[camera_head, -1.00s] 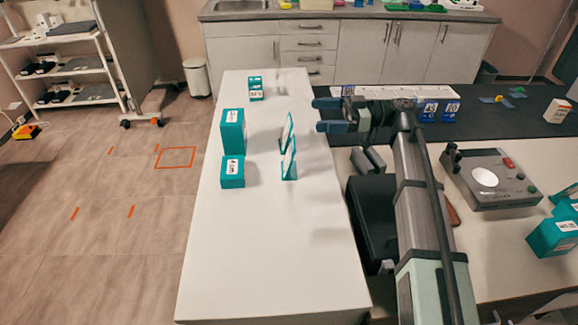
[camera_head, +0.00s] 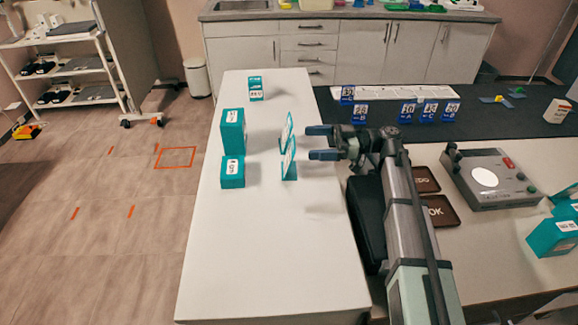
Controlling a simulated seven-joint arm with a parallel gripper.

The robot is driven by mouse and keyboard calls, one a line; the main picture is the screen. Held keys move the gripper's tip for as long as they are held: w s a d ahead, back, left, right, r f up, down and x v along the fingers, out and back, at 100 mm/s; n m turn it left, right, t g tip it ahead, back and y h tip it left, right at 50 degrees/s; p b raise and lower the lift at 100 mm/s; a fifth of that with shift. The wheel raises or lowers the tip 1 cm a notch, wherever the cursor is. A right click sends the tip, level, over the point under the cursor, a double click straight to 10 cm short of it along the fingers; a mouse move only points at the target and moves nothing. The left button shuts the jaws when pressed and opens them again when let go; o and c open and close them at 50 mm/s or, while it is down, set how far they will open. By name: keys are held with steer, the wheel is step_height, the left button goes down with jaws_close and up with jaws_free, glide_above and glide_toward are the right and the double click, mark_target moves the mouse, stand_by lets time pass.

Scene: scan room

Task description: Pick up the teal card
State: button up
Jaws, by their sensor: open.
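A teal-edged card (camera_head: 288,152) stands upright on the white table (camera_head: 270,250), seen nearly edge-on with a pale face. It seems to be made of two panels or two cards one behind the other; I cannot tell which. My gripper (camera_head: 312,143) is open and empty just right of the card, with its two dark fingers pointing left toward it. A small gap shows between the fingertips and the card, though depth is hard to judge.
Teal boxes stand left of the card: a tall one (camera_head: 233,132), a low one (camera_head: 231,174) and a small one (camera_head: 256,88) farther back. The table's front is clear.

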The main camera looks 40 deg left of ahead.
mark_target(289, 157)
steer(key=x, duration=0.6)
steer(key=c, duration=1.1)
